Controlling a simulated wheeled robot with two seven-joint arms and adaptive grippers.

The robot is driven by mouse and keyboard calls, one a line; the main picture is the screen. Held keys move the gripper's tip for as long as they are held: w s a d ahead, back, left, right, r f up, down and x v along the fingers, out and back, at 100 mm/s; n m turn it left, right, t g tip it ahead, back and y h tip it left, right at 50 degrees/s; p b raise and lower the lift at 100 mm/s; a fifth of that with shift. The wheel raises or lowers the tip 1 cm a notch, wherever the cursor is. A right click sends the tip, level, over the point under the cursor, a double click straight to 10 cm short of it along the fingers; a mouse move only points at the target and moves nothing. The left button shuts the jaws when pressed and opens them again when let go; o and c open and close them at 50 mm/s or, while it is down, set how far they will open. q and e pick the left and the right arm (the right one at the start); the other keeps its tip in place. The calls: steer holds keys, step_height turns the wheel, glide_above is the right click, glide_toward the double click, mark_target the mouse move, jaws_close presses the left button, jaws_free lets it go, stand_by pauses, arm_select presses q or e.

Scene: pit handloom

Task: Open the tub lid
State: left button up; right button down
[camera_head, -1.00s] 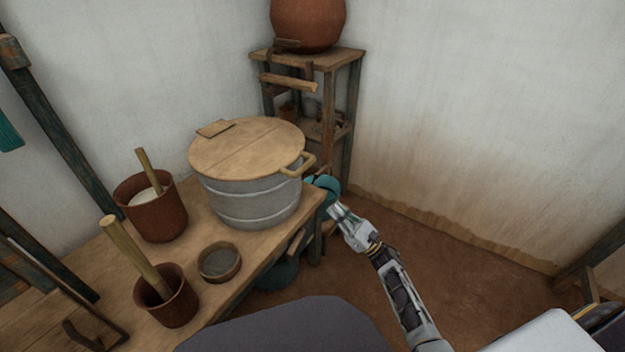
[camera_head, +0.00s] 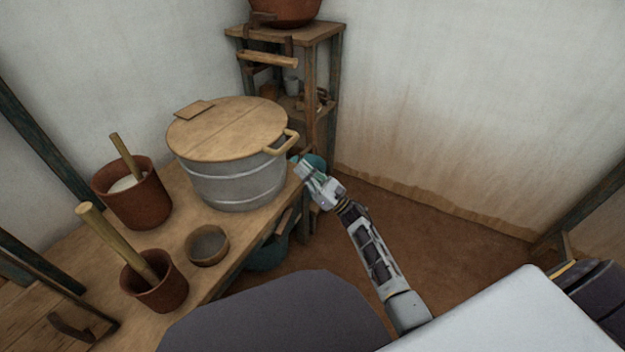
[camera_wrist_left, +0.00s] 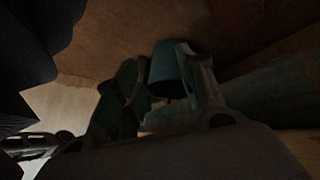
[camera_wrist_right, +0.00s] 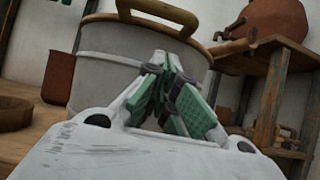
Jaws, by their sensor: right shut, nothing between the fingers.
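The grey metal tub (camera_head: 235,185) stands on the wooden bench with its round wooden lid (camera_head: 235,125) lying flat on top. A tan loop handle (camera_head: 283,143) sticks out at the lid's right edge; it also shows at the top of the right wrist view (camera_wrist_right: 160,12). My right gripper (camera_head: 304,168) is beside the tub's right side, just below and right of the handle. In the right wrist view its green-padded fingers (camera_wrist_right: 168,92) are together and empty, in front of the tub wall. My left gripper (camera_wrist_left: 160,95) shows only in its dark wrist view, fingers apart.
Brown pots (camera_head: 132,195) with wooden sticks and a small bowl (camera_head: 207,245) stand on the bench (camera_head: 225,222) at left. A wooden shelf (camera_head: 300,35) with a clay pot is behind. A teal vessel (camera_head: 268,256) is under the bench. Floor is clear at right.

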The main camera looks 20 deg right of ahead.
steer(key=shift+w+a+r, duration=0.25)
steer(key=shift+w+r, duration=0.05)
steer(key=shift+r, duration=0.5)
steer(key=shift+w+a+r, duration=0.25)
steer(key=shift+w+r, duration=0.05)
steer(key=shift+r, duration=0.55)
steer(key=shift+w+a+r, duration=0.25)
steer(key=shift+w+r, duration=0.05)
steer(key=shift+r, duration=0.5)
